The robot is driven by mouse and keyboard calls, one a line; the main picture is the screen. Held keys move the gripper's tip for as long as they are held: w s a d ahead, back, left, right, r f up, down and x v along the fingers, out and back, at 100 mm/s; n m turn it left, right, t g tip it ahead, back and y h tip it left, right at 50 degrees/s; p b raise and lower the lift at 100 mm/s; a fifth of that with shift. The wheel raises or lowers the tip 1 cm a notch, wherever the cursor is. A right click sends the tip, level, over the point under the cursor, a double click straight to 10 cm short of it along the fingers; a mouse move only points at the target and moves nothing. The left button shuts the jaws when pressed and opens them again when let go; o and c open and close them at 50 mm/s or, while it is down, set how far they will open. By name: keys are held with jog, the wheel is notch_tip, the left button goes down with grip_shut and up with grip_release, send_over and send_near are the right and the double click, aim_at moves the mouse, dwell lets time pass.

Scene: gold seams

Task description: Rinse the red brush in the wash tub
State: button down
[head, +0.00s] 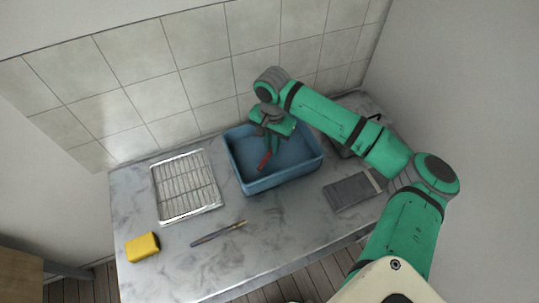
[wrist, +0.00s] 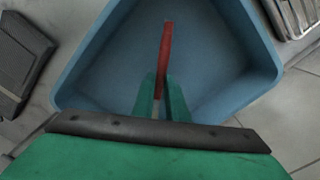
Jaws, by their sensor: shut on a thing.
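The wash tub (head: 256,184) is a blue open box on the marble counter, near the tiled wall. It also fills the middle of the wrist view (wrist: 100,85). My gripper (head: 270,146) is over the tub, with its fingers pointing down into it. In the wrist view my gripper (wrist: 161,95) is shut on the red brush (wrist: 166,50). The red brush also shows in the head view (head: 264,161), slanting down inside the tub outline. I cannot tell whether it touches the tub floor or any water. My fingers hide its held end.
A wire rack (head: 186,186) lies left of the tub. A yellow sponge (head: 142,247) and a thin blue-brown brush (head: 218,233) lie in front. A grey flat block (head: 352,190) is at the right. A dark object (head: 345,147) is partly hidden behind my arm. The front middle counter is mostly clear.

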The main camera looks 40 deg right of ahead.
notch_tip(320, 180, up, 9)
dwell(1.0)
dwell(2.1)
notch_tip(320, 180, up, 4)
jog(key=shift+f, duration=0.1)
dwell(0.3)
dwell(0.7)
